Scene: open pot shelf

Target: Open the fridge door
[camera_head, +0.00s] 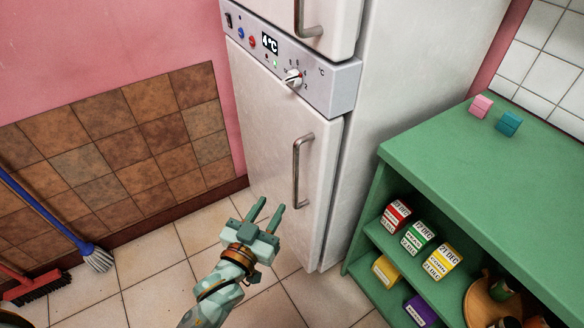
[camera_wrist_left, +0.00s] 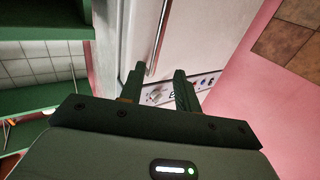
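The white fridge (camera_head: 385,90) stands at the centre back. Its lower door (camera_head: 275,140) looks shut, with a dark seam along its right edge. A vertical metal bar handle (camera_head: 296,172) is on the right part of this door. My left gripper (camera_head: 271,210) is open and empty, in front of the lower door, below and left of the handle. In the left wrist view the handle (camera_wrist_left: 159,38) runs down towards the gap between the open fingers (camera_wrist_left: 158,78). The fingers look apart from it. My right gripper is in neither view.
A green shelf unit (camera_head: 440,150) with small boxes stands close to the right of the fridge. A control panel with a knob (camera_head: 293,79) juts out above the lower door. A blue broom (camera_head: 95,255) and red brush (camera_head: 35,288) are at the left. Tiled floor (camera_head: 160,295) is free in front.

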